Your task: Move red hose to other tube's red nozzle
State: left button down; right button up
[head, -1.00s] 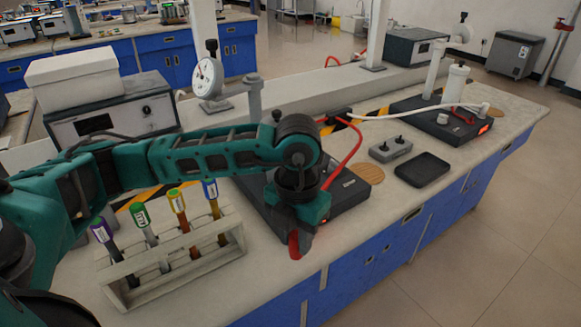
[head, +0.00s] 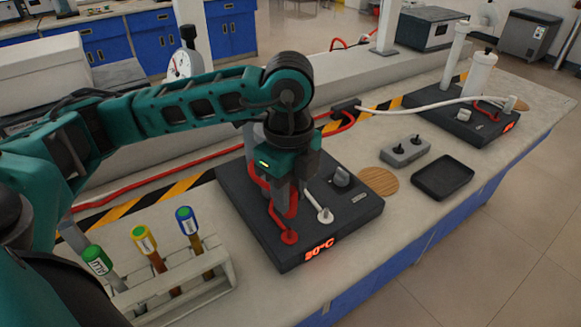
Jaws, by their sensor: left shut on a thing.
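My left gripper (head: 289,190) reaches over the near black device (head: 362,209), pointing down, and is shut on the red hose (head: 292,204). The fingers and arm hide part of the hose. Directly below is a red nozzle (head: 289,237) on the device's front left. The hose end and the nozzle overlap in the picture, so I cannot tell whether they touch. A white nozzle (head: 325,215) stands just right of it. The far black device (head: 452,122) at the right has white tubes and a red piece (head: 490,113). My right gripper is not in view.
A test-tube rack (head: 205,279) stands at the front left. A grey switch box (head: 405,152), a black tray (head: 443,178) and a round wooden mat (head: 377,180) lie right of the near device. A white hose (head: 420,106) runs behind them to the far device.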

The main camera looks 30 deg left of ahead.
aim_at(289, 229)
pick_arm(q)
jog(key=shift+w+a+f, duration=0.1)
jog(key=shift+w+a, duration=0.1)
jog(key=shift+w, duration=0.1)
jog(key=shift+s+f+b, duration=0.1)
jog(key=shift+f+b, duration=0.75)
jog(key=shift+f, duration=0.05)
jog(key=shift+f+b, duration=0.8)
jog(key=shift+f, duration=0.4)
jog(key=shift+f+b, duration=1.55)
jog(key=shift+f, duration=0.2)
jog(key=shift+c, duration=1.9)
grip_release()
jog(key=shift+r, duration=0.1)
